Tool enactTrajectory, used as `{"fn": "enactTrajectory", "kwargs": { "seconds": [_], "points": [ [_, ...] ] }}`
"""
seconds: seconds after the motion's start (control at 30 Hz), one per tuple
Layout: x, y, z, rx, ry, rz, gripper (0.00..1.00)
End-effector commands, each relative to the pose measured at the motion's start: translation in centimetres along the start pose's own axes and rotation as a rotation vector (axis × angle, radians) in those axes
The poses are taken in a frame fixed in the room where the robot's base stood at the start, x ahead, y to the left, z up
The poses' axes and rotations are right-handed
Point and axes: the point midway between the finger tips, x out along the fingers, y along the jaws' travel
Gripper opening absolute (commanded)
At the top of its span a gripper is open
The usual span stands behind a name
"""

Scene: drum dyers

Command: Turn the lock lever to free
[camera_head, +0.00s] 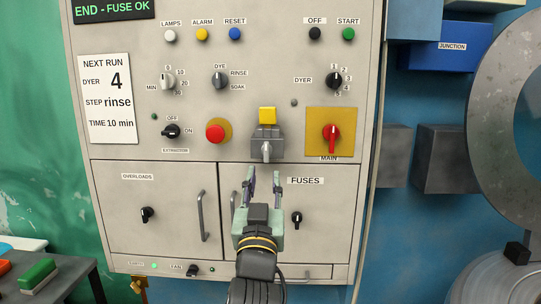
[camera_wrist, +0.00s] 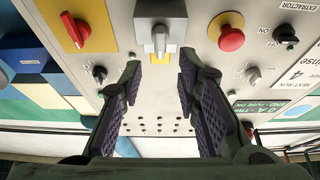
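The lock lever is most likely the grey handle (camera_head: 266,149) on a grey block below a yellow piece (camera_head: 267,115), between the red button and the red main switch. It points downward in the head view. In the wrist view, which shows the panel upside down, the lever (camera_wrist: 159,40) stands at the top centre, ahead of the fingertips. My gripper (camera_head: 264,178) is just below the lever in the head view. In the wrist view my gripper (camera_wrist: 160,72) has its fingers apart, with nothing between them. No contact with the lever is visible.
The red mushroom button (camera_head: 216,132) is left of the lever. The red main switch (camera_head: 332,134) on its yellow plate (camera_head: 345,118) is to the right. Door handles (camera_head: 202,216) and a fuse-door knob (camera_head: 297,218) stick out lower down. The display (camera_head: 112,9) reads "END - FUSE OK".

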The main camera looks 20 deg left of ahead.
Motion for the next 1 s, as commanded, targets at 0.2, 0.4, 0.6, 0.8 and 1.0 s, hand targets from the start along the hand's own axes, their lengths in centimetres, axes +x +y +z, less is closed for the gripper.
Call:
{"fn": "enactTrajectory", "kwargs": {
  "seconds": [0.2,0.4,0.6,0.8,1.0],
  "points": [
    [4.5,0.0,-0.4,0.002,-0.002,0.000,0.30],
    [7.6,0.0,-0.3,0.001,-0.001,0.000,0.30],
    [8.9,0.0,-0.1,0.001,0.001,-0.001,0.30],
    [9.0,0.0,-0.1,0.001,0.002,-0.001,0.30],
    [9.0,0.0,-0.1,0.001,0.002,-0.001,0.22]
  ]
}}
